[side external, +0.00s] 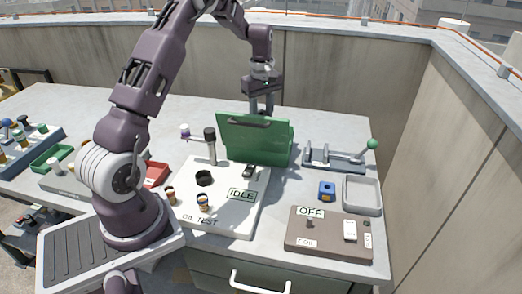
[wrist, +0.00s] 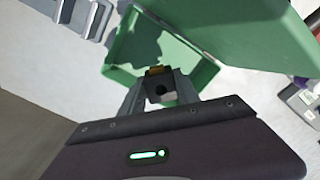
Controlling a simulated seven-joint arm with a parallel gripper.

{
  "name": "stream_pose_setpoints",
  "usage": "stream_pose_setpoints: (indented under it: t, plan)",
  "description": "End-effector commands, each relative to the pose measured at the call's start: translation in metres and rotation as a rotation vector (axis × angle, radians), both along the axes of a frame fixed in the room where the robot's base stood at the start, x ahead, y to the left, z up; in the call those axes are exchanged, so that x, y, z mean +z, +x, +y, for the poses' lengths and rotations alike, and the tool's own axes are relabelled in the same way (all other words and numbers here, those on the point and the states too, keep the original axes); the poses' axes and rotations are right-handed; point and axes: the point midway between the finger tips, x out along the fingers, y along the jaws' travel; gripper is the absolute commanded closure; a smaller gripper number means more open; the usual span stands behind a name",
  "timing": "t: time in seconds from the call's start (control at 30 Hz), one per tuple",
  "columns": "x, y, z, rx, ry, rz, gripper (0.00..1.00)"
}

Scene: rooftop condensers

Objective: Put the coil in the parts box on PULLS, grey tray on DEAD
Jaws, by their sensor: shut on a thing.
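The green box with its raised lid (side external: 240,135) stands at the back of the bench; I take it as the parts box. The wrist view looks into the open green box (wrist: 120,72). My gripper (side external: 262,108) reaches down behind the lid, which hides its fingertips in the side view. In the wrist view my gripper (wrist: 160,88) is shut on a small dark block with a round hole and a brass-coloured end (wrist: 155,70), apparently a coil, over the box. The grey tray (side external: 362,196) lies at the right and looks empty. No PULLS or DEAD label is readable.
A blue block (side external: 327,190) sits left of the grey tray. A brown panel (side external: 328,240) reads OFF and COIL. A white OIL TEST board (side external: 225,212) with an IDLE sign lies in front of the box. A green-knobbed lever fixture (side external: 335,157) stands right of the box.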

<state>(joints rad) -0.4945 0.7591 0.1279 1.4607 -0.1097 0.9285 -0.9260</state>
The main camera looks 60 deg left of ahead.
Motion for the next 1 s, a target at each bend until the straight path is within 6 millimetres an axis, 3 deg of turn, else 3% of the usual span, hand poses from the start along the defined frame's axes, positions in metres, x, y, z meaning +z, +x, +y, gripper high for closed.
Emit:
stream_pose_setpoints:
  t: [0.2, 0.53, 0.87, 0.9, 1.0]
  plan:
    - [-0.052, -0.001, 0.000, 0.001, -0.003, 0.003, 1.00]
    - [-0.102, -0.001, 0.000, 0.001, -0.002, 0.002, 1.00]
    - [-0.106, 0.000, 0.000, 0.001, 0.000, -0.001, 1.00]
    - [-0.106, 0.000, 0.000, 0.000, 0.000, -0.001, 0.56]
    - [-0.106, 0.000, 0.000, 0.000, 0.000, 0.000, 0.41]
